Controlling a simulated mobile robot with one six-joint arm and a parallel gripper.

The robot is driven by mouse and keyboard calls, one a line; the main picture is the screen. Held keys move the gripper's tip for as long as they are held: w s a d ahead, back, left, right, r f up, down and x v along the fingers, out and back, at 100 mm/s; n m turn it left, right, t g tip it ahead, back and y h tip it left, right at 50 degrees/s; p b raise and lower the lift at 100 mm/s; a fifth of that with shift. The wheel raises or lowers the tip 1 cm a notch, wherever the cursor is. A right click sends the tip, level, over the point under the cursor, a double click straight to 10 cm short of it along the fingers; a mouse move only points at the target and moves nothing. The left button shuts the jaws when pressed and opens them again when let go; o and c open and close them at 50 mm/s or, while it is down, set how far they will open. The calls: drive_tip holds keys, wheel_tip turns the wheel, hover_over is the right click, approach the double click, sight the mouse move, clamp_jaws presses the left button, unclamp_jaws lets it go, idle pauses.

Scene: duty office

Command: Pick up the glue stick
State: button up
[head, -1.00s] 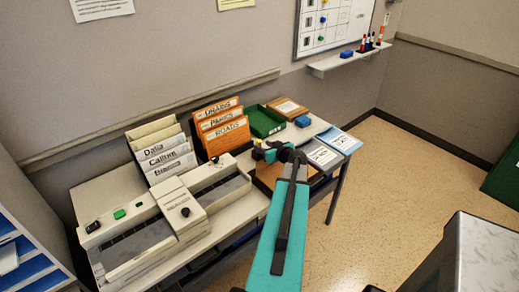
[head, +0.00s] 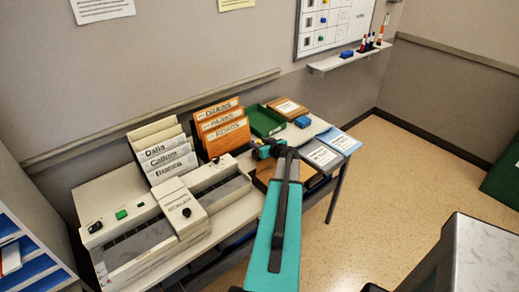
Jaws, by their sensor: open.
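I cannot make out a glue stick for certain in the head view. Small upright marker-like items (head: 370,43) stand on the whiteboard ledge, too small to tell apart. My teal and black arm reaches over the desk (head: 104,190) from the front. My gripper (head: 257,152) is at its far end, small and dark, above the desk near the orange folders and a brown tray. It is open, and I see nothing held in it. The arm hides part of the desk behind it.
A grey machine (head: 135,245) fills the desk's left front. White folders (head: 165,160) and orange folders (head: 222,128) stand at the back. Floor (head: 400,200) is clear right of the desk.

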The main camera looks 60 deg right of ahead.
idle(0.5)
clamp_jaws()
drive_tip(key=shift+r, duration=0.1)
drive_tip(key=shift+r+b, duration=0.3)
drive_tip(key=shift+r, duration=4.6)
